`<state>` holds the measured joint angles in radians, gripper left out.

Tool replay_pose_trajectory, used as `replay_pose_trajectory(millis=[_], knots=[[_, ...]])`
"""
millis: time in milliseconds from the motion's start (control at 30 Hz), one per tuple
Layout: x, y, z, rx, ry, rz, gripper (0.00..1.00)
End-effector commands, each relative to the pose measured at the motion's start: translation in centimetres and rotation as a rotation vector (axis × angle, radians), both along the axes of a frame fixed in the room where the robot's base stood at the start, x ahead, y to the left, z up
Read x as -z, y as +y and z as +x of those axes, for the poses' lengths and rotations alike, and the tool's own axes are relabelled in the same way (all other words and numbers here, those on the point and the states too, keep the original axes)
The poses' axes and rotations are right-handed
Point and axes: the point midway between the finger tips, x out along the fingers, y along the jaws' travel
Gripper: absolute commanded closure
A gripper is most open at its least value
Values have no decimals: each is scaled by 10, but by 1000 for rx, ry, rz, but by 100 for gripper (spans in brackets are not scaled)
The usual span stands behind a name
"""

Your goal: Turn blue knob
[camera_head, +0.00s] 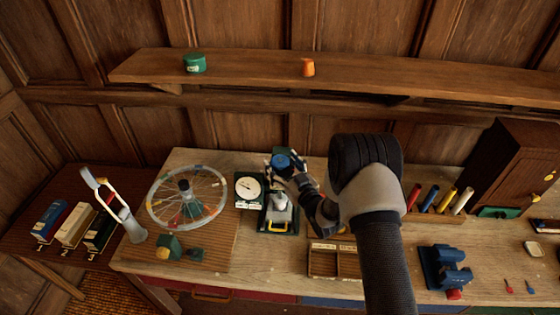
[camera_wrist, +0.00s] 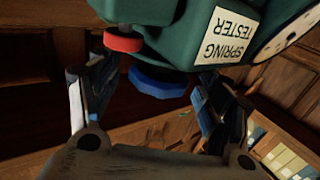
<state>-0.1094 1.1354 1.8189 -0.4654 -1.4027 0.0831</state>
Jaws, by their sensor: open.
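The blue knob (camera_wrist: 158,82) sits on the green spring tester (camera_wrist: 190,28), whose label appears upside down in the wrist view. In the head view the knob (camera_head: 281,161) is at the bench's middle, above a grey part of the tester. My gripper (camera_wrist: 155,95) is open, one finger on each side of the blue knob. Any contact with the knob is unclear. My gripper (camera_head: 284,164) partly hides the tester in the head view. A red knob (camera_wrist: 123,40) is beside the blue one, close to the left finger in the wrist view.
A white dial (camera_head: 249,188) and a spoked wheel (camera_head: 187,198) are left of my gripper. A wooden tray (camera_head: 334,274) lies in front, and a blue vise (camera_head: 445,268) is to the right. The shelf (camera_head: 430,83) runs along the wall behind.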

Motion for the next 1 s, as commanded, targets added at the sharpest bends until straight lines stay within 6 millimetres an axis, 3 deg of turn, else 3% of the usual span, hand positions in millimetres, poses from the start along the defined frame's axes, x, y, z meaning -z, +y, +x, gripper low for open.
replay_pose_trajectory(millis=[200, 467, 1000], knots=[[0, 7, 12, 1, 1, 1, 29], [0, 7, 12, 1, 1, 1, 29], [0, 7, 12, 1, 1, 1, 65]])
